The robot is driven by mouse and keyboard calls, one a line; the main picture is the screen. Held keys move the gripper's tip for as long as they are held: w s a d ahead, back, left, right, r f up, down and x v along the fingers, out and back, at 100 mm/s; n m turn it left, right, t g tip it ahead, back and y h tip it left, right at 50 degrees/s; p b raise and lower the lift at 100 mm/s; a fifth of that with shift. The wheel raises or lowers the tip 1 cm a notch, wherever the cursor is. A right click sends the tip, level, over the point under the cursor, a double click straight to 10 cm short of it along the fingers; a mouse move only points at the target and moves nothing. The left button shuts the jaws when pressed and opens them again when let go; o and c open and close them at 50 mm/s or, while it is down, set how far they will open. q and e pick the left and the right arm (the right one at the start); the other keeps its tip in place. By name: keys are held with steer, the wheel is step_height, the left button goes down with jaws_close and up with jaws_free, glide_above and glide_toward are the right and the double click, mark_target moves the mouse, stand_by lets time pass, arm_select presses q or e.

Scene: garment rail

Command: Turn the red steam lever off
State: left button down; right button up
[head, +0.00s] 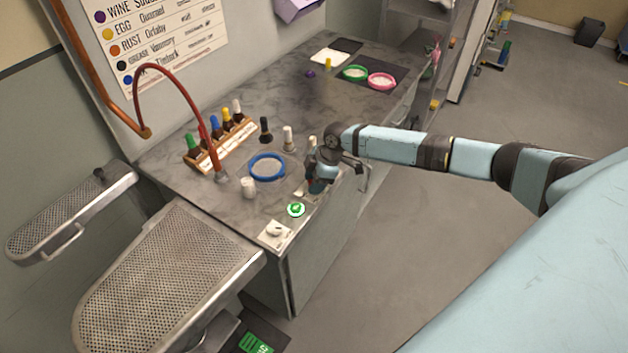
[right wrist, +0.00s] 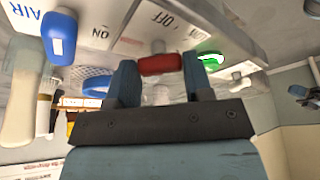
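The red steam lever (right wrist: 160,64) shows in the right wrist view, in the gap between the two fingers of my right gripper (right wrist: 159,78). The fingers stand apart on either side of it; whether they touch it is not clear. Printed labels reading ON and OFF lie beyond it. In the head view my right gripper (head: 318,180) is over the counter's front edge, pointing down, and it hides the lever there. My left gripper is not in view.
A blue lever (right wrist: 60,38) by an AIR label is left of the red one. The counter (head: 225,215) also holds a green button (head: 296,210), a white switch plate (head: 274,234), a blue ring (head: 267,167) and several bottles. Perforated boards (head: 170,275) are at left.

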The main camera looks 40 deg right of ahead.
steer(key=shift+w+f+n+b, duration=0.1)
steer(key=shift+n+b, duration=0.6)
steer(key=shift+b, duration=0.05)
steer(key=shift+n+g+y+b, duration=0.3)
steer(key=shift+n+g+b, duration=0.5)
steer(key=shift+n, duration=0.4)
steer(key=n+g+b, duration=0.1)
steer(key=n, duration=0.2)
steer(key=shift+w+b, duration=0.15)
steer(key=shift+b, duration=0.25)
steer(key=shift+n+g+b, duration=0.3)
steer(key=shift+n+b, duration=0.1)
steer(key=shift+n, duration=0.5)
steer(key=o, duration=0.9)
